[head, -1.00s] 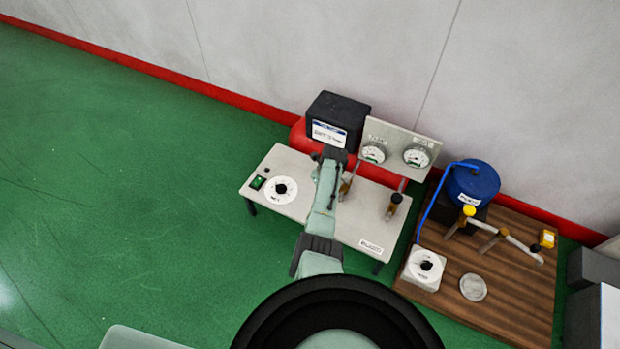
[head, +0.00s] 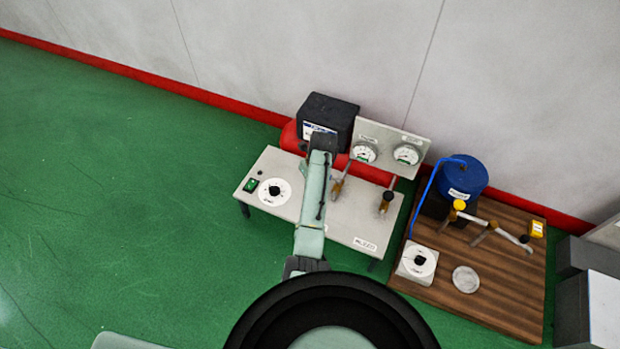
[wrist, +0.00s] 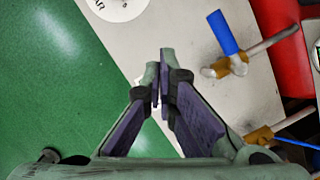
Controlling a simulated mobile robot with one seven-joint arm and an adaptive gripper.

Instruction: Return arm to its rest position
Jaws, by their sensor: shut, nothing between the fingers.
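My arm (head: 313,205) stretches up the middle of the head view, in front of the grey compressor table. My gripper's fingers are not discernible in the head view. In the wrist view my gripper (wrist: 160,80) has its purple-padded fingers together at the tips, with nothing between them. It is over the front edge of the grey table (wrist: 150,50), with green floor to the left. A brass valve (wrist: 228,67) with a blue handle lies to the right of the fingers, apart from them.
The table bears a white dial (head: 274,191), a green switch (head: 250,185) and a gauge panel (head: 388,148). A black box (head: 328,115) and red tank (head: 290,137) stand behind. Right is a wooden board (head: 500,290) with a blue container (head: 463,178). Green floor (head: 110,190) is clear at left.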

